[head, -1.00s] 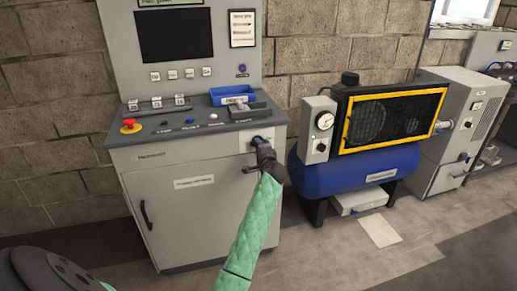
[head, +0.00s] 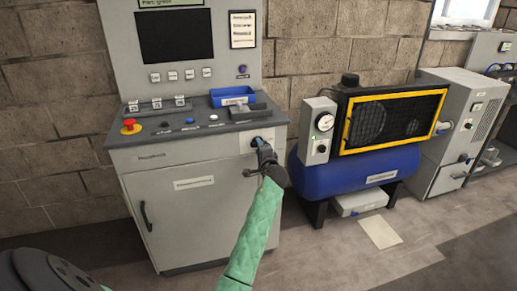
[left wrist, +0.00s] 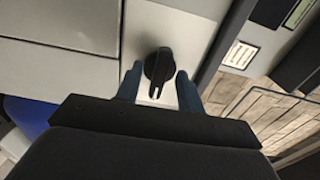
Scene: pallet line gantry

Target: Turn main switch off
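The main switch, a black rotary knob (left wrist: 158,66) on a pale plate, is in the middle of the left wrist view. Its long handle runs nearly up and down in that picture. In the head view the switch is at the upper right of the grey cabinet's (head: 165,215) front, mostly covered by my left gripper (head: 259,145). The left wrist view shows the same gripper (left wrist: 159,72) open, one finger on each side of the knob. Narrow gaps show between fingers and knob; contact is not visible. My right gripper is not in view.
The console ledge above the switch carries a red emergency button (head: 130,126), small buttons and a blue tray (head: 232,96). A blue compressor (head: 355,170) stands close at the right. A pale sheet (head: 379,232) lies on the floor, which is otherwise clear in front.

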